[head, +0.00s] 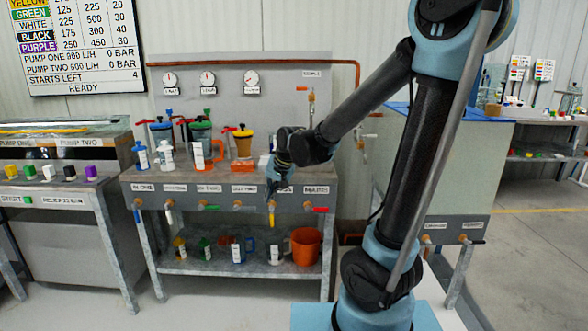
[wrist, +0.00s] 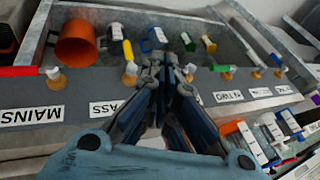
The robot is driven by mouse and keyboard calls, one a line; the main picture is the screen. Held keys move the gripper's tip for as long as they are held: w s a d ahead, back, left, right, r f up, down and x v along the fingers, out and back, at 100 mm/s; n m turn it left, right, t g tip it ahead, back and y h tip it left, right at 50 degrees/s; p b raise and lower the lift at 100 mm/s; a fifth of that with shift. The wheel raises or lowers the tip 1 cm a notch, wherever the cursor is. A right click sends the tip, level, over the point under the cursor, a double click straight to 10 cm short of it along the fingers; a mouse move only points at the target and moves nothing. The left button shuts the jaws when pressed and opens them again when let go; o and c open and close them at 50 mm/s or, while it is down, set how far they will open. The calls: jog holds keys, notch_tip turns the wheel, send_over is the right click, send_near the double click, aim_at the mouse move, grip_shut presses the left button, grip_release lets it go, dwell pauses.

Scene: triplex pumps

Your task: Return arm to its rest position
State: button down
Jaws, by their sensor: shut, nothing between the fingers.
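My gripper (head: 277,180) hangs in front of the pump bench (head: 232,182) in the head view, near the right part of its row of labelled taps. In the wrist view my gripper (wrist: 170,70) is shut with nothing between its fingers, over the bench's front edge by the tap labels. My arm is stretched out from the right, bent at the elbow, with its last links over the bench.
An orange bucket (head: 305,246) and several mugs stand on the lower shelf. A button console (head: 50,182) is at left. Grey floor (head: 530,250) is clear at right.

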jog(key=s+d+h, duration=0.1)
jog(key=s+d, duration=0.4)
jog(key=d, duration=0.4)
jog(key=s+d+h, duration=0.1)
jog(key=s+d, duration=0.3)
jog(key=d, duration=0.5)
jog(key=s+d+f+g+h, duration=0.1)
jog(key=s+d+f, duration=0.3)
jog(key=s+d, duration=0.5)
jog(key=s+h, duration=0.1)
jog(key=s, duration=0.2)
jog(key=shift+s+d+f+n+g, duration=0.3)
jog(key=shift+f, duration=0.1)
